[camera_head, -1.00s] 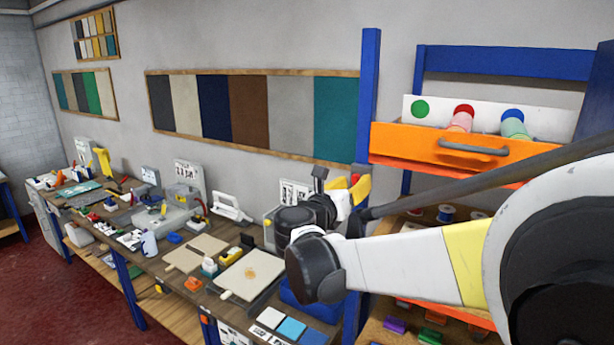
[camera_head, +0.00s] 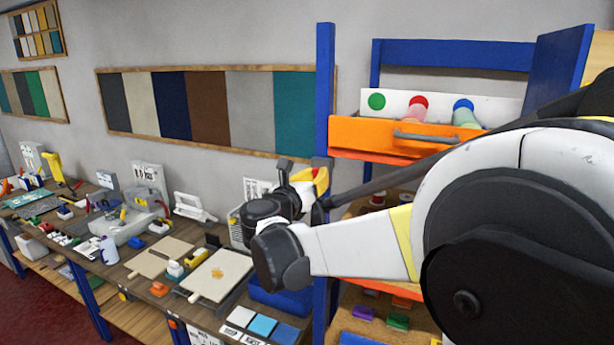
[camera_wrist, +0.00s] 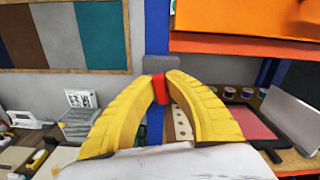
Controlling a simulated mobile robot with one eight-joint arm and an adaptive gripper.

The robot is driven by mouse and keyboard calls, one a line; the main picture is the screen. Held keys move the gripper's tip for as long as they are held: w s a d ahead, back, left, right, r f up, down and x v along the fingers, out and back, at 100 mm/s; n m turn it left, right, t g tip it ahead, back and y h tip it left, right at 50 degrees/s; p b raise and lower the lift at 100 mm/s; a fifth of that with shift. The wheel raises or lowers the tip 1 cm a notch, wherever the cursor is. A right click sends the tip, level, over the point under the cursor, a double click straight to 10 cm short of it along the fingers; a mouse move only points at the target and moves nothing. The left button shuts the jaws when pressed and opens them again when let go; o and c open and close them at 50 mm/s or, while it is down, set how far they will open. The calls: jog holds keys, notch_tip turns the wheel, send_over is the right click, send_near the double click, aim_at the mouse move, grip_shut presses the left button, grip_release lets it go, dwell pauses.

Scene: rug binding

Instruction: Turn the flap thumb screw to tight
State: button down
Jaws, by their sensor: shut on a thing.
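My gripper (camera_wrist: 160,80) has two yellow fingers, closed on a small red piece (camera_wrist: 161,90) at their tips. A grey flat piece (camera_wrist: 160,66) shows just behind the tips; I cannot tell whether it belongs to the red piece. In the head view my gripper (camera_head: 318,180) is partly hidden behind my wrist, in front of the wall near the blue rack post. I cannot make out the flap thumb screw for certain in either view, nor whether the red piece is part of it.
A blue rack (camera_head: 326,100) with an open orange drawer (camera_head: 365,138) stands at the right. The workbench at left holds a grey machine (camera_head: 130,218), a pale board (camera_head: 222,272) and many small items. A wire basket (camera_wrist: 76,127) is left of my fingers in the wrist view.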

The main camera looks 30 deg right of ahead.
jog(key=m+b, duration=0.3)
jog(key=m, duration=0.3)
jog(key=shift+s+d, duration=0.1)
jog(key=m+b, duration=0.2)
jog(key=m, duration=0.4)
jog(key=shift+f+m, duration=0.1)
jog(key=shift+m, duration=0.2)
jog(key=m+b, duration=0.1)
jog(key=m, duration=0.3)
jog(key=shift+s+d, duration=0.1)
jog(key=shift+m+b, duration=0.4)
jog(key=shift+m, duration=1.5)
jog(key=c, duration=1.4)
grip_release()
jog(key=shift+f, duration=0.1)
